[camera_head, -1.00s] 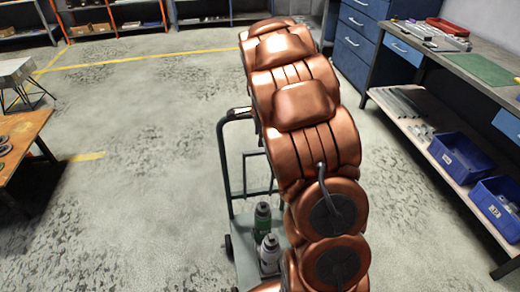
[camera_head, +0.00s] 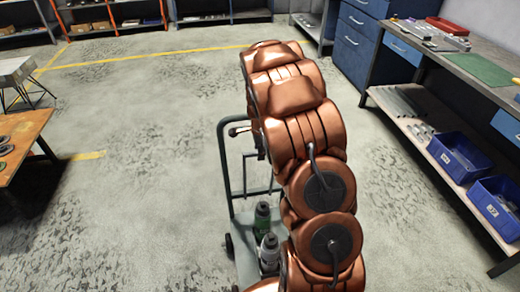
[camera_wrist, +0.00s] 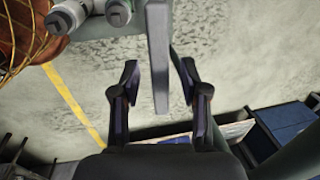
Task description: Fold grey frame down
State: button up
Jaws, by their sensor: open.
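The grey frame (camera_head: 222,160) is the tubular handle of a small trolley. In the head view it stands roughly upright at the trolley's far end, and my copper-coloured arm hides its right part. In the wrist view a grey bar (camera_wrist: 159,58), which looks like part of this frame, runs down between the two fingers of my gripper (camera_wrist: 155,76). The gripper is open, with a visible gap on each side of the bar. In the head view my arm hides most of the gripper.
The trolley's deck (camera_head: 245,262) carries a green-topped bottle (camera_head: 262,217) and a white-and-grey bottle (camera_head: 269,250). A workbench with blue bins (camera_head: 459,158) stands at the right. A wooden table (camera_head: 22,138) is at the left. The floor left of the trolley is clear.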

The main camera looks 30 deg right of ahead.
jog(key=shift+c, duration=0.3)
grip_shut()
jog(key=shift+s, duration=0.1)
